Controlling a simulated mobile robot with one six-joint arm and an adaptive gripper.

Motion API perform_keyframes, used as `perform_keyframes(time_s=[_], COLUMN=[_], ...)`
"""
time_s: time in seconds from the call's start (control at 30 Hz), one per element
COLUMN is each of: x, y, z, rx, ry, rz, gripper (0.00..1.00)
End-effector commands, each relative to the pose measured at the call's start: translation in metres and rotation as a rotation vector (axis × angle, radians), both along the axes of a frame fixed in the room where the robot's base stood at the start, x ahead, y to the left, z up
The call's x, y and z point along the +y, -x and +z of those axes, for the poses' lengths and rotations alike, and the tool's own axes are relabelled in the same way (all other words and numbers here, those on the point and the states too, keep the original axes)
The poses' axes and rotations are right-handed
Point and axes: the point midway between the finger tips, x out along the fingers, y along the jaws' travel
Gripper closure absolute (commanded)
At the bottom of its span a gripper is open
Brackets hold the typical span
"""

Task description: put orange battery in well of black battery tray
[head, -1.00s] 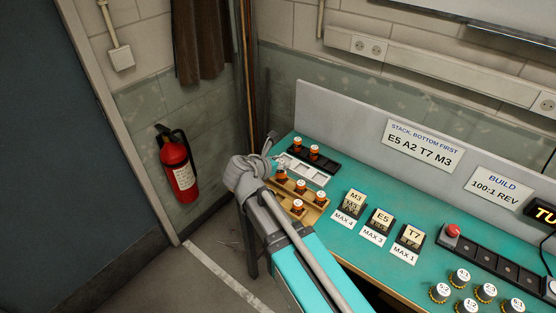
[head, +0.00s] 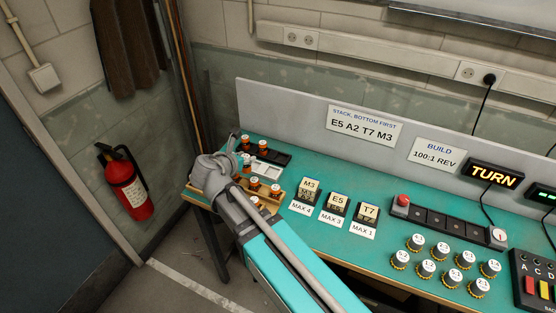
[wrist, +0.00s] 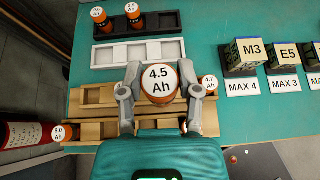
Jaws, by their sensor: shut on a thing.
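My gripper (wrist: 158,92) is shut on an orange battery (wrist: 159,84), upright, with a white top marked 4.5 Ah. In the wrist view it is over the back edge of the wooden rack (wrist: 95,97). The black battery tray (wrist: 172,21) lies further back; two orange batteries, 4.5 (wrist: 97,14) and 5.5 (wrist: 132,9), fill its left part, and the wells at its right are empty. In the head view the tray (head: 280,157) shows behind my gripper (head: 240,164), whose fingers are mostly hidden by the wrist.
An empty white tray (wrist: 112,53) lies between rack and black tray. The rack holds other batteries, one marked 4.7 (wrist: 210,82) and one marked 6.0 (wrist: 63,132). Blocks on stands, such as M3 (head: 309,187), stand to the right. A grey panel backs the bench.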

Motion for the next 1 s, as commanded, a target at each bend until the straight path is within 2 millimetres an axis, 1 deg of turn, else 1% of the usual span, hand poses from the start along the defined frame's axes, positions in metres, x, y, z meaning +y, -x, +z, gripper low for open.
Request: perform_keyframes(time_s=[0.03,0.3,0.5,0.6,0.73,0.83,1.0], x=[-0.012,-0.071,-0.109,-0.123,-0.133,-0.137,-0.137], y=[-0.005,-0.028,-0.04,-0.044,-0.047,-0.048,-0.048], z=[0.001,0.002,0.004,0.004,0.004,0.004,0.004], rx=[0.0,-0.001,-0.002,-0.003,-0.003,-0.003,-0.003], ry=[0.0,0.001,0.001,0.002,0.001,0.002,0.002], rz=[-0.01,-0.058,-0.088,-0.097,-0.104,-0.107,-0.107], gripper=[1.0,1.0,1.0,1.0,1.0,1.0,1.0])
